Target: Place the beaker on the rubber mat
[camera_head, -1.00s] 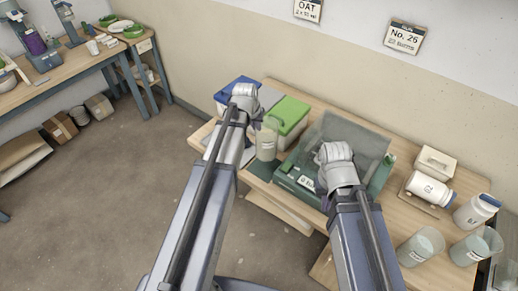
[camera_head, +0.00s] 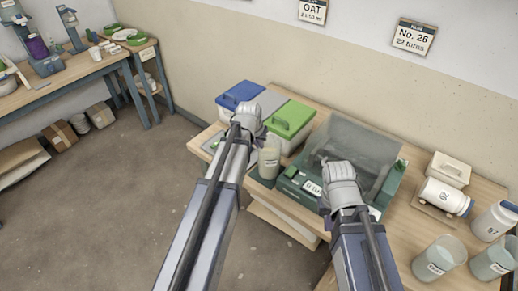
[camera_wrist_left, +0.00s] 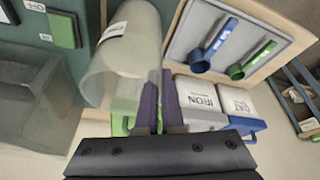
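A clear beaker (camera_head: 268,160) with a white label hangs below my left gripper (camera_head: 250,138), in front of the green-lidded box. In the left wrist view, the beaker (camera_wrist_left: 124,60) looms large, and the purple fingers (camera_wrist_left: 160,105) are close together at its wall, apparently pinching it. My right gripper (camera_head: 326,212) is beside the green scale; its fingers are mostly hidden by the arm. A grey panel (camera_wrist_left: 197,30) carrying a blue and a green scoop lies on the wood in the left wrist view. I cannot tell whether it is the rubber mat.
A green scale with a clear shield (camera_head: 350,140) stands right of the beaker. Boxes with blue (camera_head: 240,94) and green (camera_head: 292,118) lids stand behind. Two more beakers (camera_head: 438,260) (camera_head: 492,262) and white jars (camera_head: 444,195) (camera_head: 495,221) crowd the right side.

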